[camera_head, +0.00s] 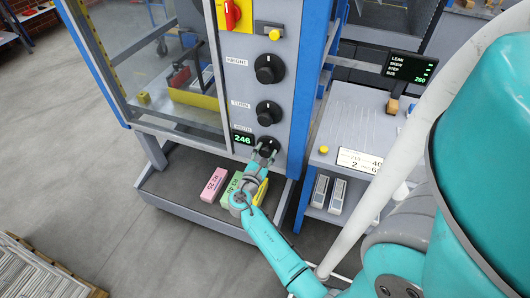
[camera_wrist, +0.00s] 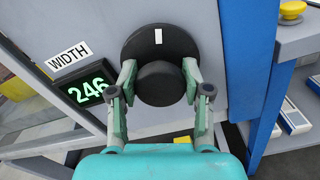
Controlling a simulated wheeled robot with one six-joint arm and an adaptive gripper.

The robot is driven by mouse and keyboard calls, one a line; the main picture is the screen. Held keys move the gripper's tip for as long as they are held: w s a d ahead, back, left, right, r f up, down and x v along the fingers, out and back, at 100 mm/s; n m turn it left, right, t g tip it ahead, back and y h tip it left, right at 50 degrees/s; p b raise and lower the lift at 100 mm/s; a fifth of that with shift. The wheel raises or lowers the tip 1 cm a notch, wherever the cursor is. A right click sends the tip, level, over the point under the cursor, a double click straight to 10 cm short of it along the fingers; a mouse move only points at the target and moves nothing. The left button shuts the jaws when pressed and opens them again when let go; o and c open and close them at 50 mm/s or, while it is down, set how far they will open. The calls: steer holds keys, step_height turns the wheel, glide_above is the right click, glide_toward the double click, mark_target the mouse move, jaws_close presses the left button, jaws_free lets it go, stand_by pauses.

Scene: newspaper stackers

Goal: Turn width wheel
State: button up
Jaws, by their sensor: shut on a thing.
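The width wheel (camera_wrist: 160,84) is a black round knob on a grey panel, with a larger dark disc behind it that carries a white mark at its top. My gripper (camera_wrist: 158,80) has one finger on each side of the knob and is shut on it. In the head view, my gripper (camera_head: 264,152) is at the lowest knob of the panel and hides part of the wheel (camera_head: 268,144). A green display (camera_wrist: 88,90) left of the wheel reads 246, under a "WIDTH" label (camera_wrist: 69,56). The display also shows in the head view (camera_head: 242,139).
Above are the "TURN" knob (camera_head: 269,113), the "HEIGHT" knob (camera_head: 269,69) and a red switch (camera_head: 232,14). A shelf below holds pink (camera_head: 214,185) and green blocks. To the right stands a grey side table (camera_head: 350,125) with a yellow button (camera_head: 323,149) and a dark screen (camera_head: 408,67).

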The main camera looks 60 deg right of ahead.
steer(key=m, duration=0.4)
steer(key=shift+m, duration=0.3)
steer(key=m, duration=0.5)
steer(key=shift+s+f, duration=0.15)
steer(key=m, duration=0.5)
steer(key=shift+f, duration=0.1)
steer(key=m, duration=0.4)
steer(key=shift+f+m, duration=0.1)
steer(key=shift+m, duration=0.2)
steer(key=m, duration=0.4)
steer(key=shift+f, duration=0.1)
steer(key=m, duration=0.8)
steer(key=shift+w+m, duration=0.2)
steer(key=shift+m, duration=0.1)
steer(key=shift+w+f+m, duration=0.1)
steer(key=shift+m, duration=1.9)
